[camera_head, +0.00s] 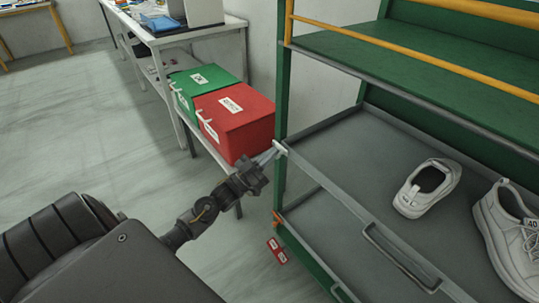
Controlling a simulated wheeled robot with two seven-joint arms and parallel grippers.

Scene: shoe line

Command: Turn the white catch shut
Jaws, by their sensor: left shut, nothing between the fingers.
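The white catch (280,147) is a small pale bar on the green front post of the shoe rack, at the left corner of the upper grey tray (328,178). My left gripper (270,155) reaches in from the lower left, shut and empty. Its fingertips are right beside the catch; I cannot tell whether they touch it. The fingertips partly cover the area around the catch, and its exact angle is too small to read. My right gripper is not in view.
A red box (238,118) and a green box (203,80) stand on a low shelf behind my left gripper. White shoes (428,187) lie on the upper tray. An orange catch (277,218) with a red tag (277,250) is lower on the rack. The floor at left is clear.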

